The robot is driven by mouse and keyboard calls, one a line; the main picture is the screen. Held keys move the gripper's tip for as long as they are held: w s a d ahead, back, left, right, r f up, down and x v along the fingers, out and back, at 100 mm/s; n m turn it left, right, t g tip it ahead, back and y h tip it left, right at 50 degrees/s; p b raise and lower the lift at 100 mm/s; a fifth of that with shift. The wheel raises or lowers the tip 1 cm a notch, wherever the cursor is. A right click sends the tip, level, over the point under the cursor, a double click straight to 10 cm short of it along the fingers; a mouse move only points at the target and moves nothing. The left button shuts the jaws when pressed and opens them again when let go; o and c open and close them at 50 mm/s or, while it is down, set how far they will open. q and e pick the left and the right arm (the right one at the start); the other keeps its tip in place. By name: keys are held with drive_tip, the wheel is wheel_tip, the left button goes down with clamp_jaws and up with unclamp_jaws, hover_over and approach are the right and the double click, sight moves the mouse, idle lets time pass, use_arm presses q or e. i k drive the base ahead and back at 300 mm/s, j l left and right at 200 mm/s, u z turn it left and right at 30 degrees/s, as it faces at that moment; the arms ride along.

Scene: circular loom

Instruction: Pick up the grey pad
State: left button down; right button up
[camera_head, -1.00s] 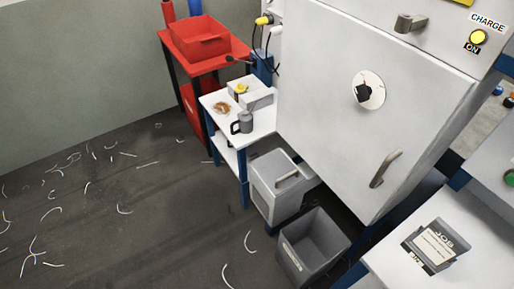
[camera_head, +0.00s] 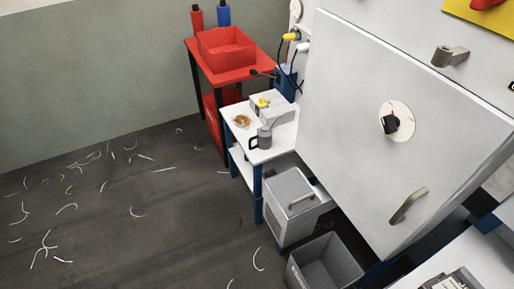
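I cannot pick out a grey pad for certain. On the small white table (camera_head: 280,146) stand a light grey box (camera_head: 281,117) with a yellow thing on top, a dark grey jug (camera_head: 264,139) with a handle, and a tan fibrous clump (camera_head: 242,121). Anything flat and grey there is too small to tell. Neither of my grippers is in view.
A red table (camera_head: 245,74) with a red bin (camera_head: 228,48) stands behind. A grey lidded box (camera_head: 287,211) and an open grey bin (camera_head: 323,265) stand before a large white cabinet (camera_head: 350,110). The floor at left is open, strewn with pale strands (camera_head: 66,208).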

sight(268, 175)
drive_tip(key=i+j+z, duration=0.1)
drive_tip(key=j, duration=0.25)
drive_tip(key=i+j, duration=0.15)
drive_tip(key=j, duration=0.2)
drive_tip(key=i+j+z, duration=0.15)
drive_tip(key=j, duration=0.25)
drive_tip(key=i+j, duration=0.1)
drive_tip(key=j, duration=0.25)
drive_tip(key=i+j+z, duration=0.15)
drive_tip(key=j, duration=0.25)
drive_tip(key=k, duration=0.05)
